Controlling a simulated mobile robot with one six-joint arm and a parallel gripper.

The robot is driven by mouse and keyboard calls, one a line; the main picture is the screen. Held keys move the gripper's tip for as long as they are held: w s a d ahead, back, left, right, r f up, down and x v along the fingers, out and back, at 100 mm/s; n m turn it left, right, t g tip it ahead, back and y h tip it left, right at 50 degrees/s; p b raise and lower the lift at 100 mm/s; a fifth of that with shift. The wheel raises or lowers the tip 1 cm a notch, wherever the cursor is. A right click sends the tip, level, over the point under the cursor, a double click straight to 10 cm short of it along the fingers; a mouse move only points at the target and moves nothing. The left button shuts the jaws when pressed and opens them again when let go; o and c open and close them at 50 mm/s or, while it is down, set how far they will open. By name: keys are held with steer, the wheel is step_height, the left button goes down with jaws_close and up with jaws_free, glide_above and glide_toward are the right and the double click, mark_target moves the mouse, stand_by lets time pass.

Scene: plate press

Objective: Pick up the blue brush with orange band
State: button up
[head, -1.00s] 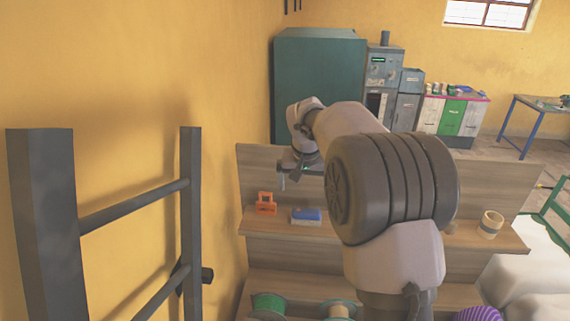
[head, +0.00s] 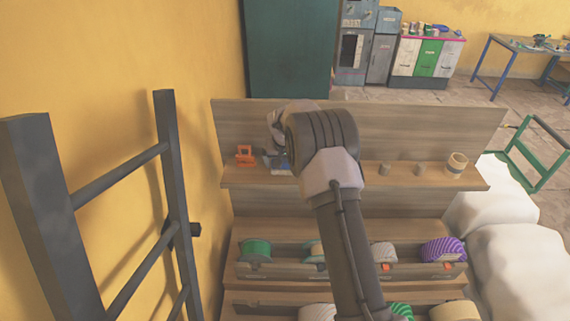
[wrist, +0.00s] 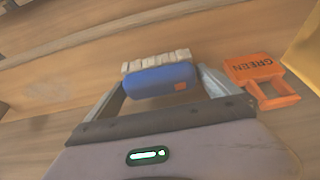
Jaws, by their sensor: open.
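The blue brush (wrist: 165,80) has a small orange band patch on its handle and a row of pale bristles along its far side. It lies on the wooden shelf. In the wrist view my gripper (wrist: 162,92) is open, with one finger on each side of the brush. I cannot tell whether the fingers touch it. In the head view the brush (head: 281,165) is partly hidden by my arm and gripper (head: 270,160).
An orange holder marked GREEN (wrist: 262,78) stands close to the right finger in the wrist view. Small cylinders and a tan ring (head: 457,164) stand farther right on the shelf (head: 235,180). Spools (head: 256,250) sit below. A dark ladder frame (head: 170,150) is at left.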

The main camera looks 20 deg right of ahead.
mark_target(286, 161)
steer(key=shift+w+f, duration=0.1)
steer(key=shift+s, duration=0.2)
steer(key=c, duration=0.4)
steer(key=shift+c, duration=1.4)
steer(key=c, duration=0.5)
steer(key=shift+o, duration=0.2)
steer(key=shift+w+r+b, duration=0.1)
steer(key=shift+r+b, duration=0.2)
steer(key=shift+r, duration=0.45)
steer(key=shift+b+v, duration=0.5)
steer(key=shift+v, duration=0.65)
steer(key=s+r+b, duration=0.1)
steer(key=s+b, duration=0.3)
steer(key=s, duration=1.1)
steer(key=shift+s+a+r, duration=0.15)
steer(key=shift+a+r, duration=0.05)
steer(key=shift+r, duration=0.15)
